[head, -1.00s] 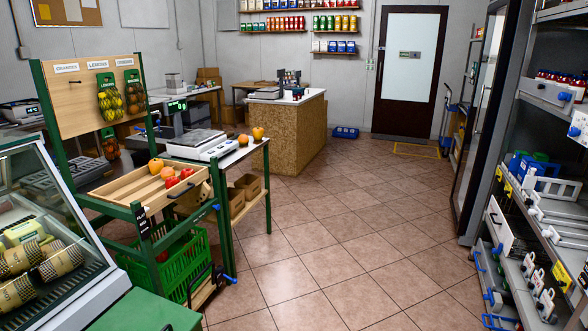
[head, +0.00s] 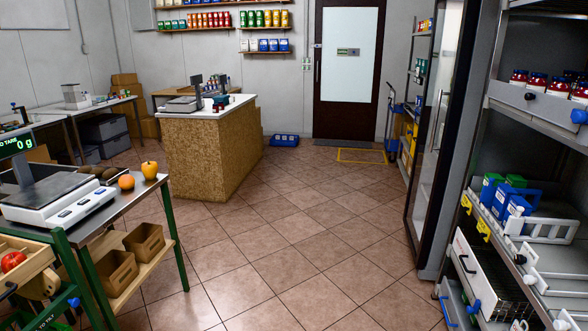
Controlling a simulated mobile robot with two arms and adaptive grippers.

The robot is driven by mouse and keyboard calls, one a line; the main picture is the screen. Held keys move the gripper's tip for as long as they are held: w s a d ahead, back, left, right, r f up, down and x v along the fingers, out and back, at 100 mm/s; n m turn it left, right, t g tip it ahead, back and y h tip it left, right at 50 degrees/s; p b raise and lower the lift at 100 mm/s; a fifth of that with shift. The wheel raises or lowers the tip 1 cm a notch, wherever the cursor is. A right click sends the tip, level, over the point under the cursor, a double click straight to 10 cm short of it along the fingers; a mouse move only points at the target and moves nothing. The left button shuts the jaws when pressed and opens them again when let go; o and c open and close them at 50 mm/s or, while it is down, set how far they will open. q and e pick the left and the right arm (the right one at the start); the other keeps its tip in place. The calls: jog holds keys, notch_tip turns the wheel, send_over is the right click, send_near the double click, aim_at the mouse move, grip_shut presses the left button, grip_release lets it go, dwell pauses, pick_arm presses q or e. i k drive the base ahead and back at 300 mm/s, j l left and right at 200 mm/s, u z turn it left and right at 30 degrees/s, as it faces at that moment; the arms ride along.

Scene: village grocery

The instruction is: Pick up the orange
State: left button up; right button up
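An orange (head: 126,182) sits on the grey-topped table (head: 135,197) at the left of the head view. Nothing holds the orange. Neither of my grippers shows in the view.
A white scale (head: 60,197) stands left of the orange. Cardboard boxes (head: 144,243) sit on the shelf below. A wooden tray (head: 35,266) with a red item is at the lower left. A chipboard counter (head: 205,155) stands beyond. Shelving (head: 535,110) lines the right; the tiled floor (head: 285,240) between is clear.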

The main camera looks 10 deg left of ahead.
aim_at(126, 182)
jog(key=i+u, duration=0.25)
jog(key=i, duration=0.2)
jog(key=i+l+u, duration=0.2)
jog(key=i, duration=0.2)
jog(key=i+u, duration=0.25)
jog(key=i, duration=0.2)
jog(key=i+l+u, duration=0.2)
jog(key=i+l, duration=0.1)
jog(key=i, duration=0.1)
